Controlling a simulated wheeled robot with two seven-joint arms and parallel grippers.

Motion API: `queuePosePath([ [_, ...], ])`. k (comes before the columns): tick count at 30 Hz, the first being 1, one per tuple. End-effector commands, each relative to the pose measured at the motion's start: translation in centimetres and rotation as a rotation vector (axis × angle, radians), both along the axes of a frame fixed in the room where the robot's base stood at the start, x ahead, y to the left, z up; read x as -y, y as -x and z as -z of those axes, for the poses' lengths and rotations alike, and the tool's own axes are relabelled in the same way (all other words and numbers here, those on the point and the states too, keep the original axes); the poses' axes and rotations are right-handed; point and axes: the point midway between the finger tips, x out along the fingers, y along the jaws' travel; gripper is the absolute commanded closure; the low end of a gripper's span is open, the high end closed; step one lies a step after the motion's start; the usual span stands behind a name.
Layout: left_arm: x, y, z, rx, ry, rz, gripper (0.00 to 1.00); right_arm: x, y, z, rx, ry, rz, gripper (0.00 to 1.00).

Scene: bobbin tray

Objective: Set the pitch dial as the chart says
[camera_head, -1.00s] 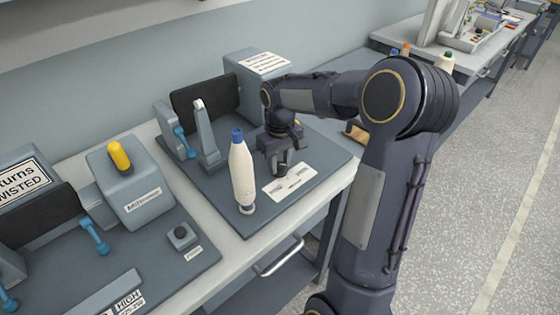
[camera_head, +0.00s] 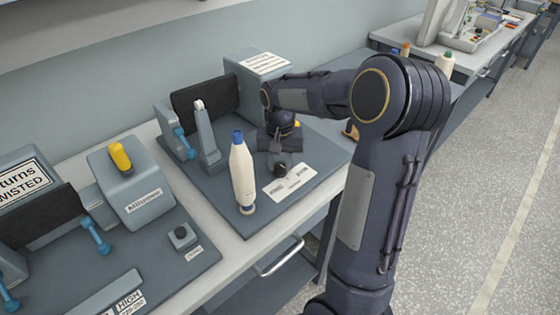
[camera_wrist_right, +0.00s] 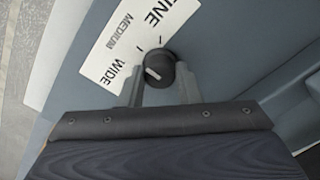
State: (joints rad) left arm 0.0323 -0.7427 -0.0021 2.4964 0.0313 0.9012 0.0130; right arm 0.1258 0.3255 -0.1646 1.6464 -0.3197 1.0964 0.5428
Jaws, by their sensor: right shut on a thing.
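The pitch dial is a small dark round knob (camera_wrist_right: 158,70) with a light mark on its left part, on the side of the word WIDE. Its white label card (camera_wrist_right: 130,38) reads FINE, MEDIUM and WIDE in the right wrist view. My right gripper (camera_wrist_right: 160,88) is shut on the knob, one finger on each side. In the head view my right gripper (camera_head: 279,168) points down at the knob behind the label card (camera_head: 291,184). A white sign (camera_head: 262,63) is on the grey box at the back; its text is too small to read. My left gripper is not in view.
A cream bobbin (camera_head: 242,175) with a blue tip stands upright left of my right gripper. Grey posts (camera_head: 205,135) with a blue lever (camera_head: 184,145) stand behind it. A grey unit (camera_head: 130,185) with a yellow knob (camera_head: 120,155) is at left. The aisle floor at right is clear.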

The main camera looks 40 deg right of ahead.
Motion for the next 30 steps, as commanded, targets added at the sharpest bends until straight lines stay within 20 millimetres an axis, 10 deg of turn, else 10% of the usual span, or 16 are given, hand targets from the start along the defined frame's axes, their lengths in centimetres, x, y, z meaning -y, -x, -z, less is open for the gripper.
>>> queuePosePath([
  [14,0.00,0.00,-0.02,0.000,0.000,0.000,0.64,0.05,-0.08,-0.09,0.004,0.002,0.015,0.93],
  [15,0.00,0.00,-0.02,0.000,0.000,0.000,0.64,0.05,-0.08,-0.09,0.004,0.002,0.015,0.67],
  [19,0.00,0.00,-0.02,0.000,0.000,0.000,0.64,0.04,-0.06,-0.07,0.003,0.001,0.014,0.50],
  [30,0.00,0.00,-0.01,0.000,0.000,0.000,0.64,0.02,-0.07,-0.56,0.002,0.001,0.014,0.48],
])
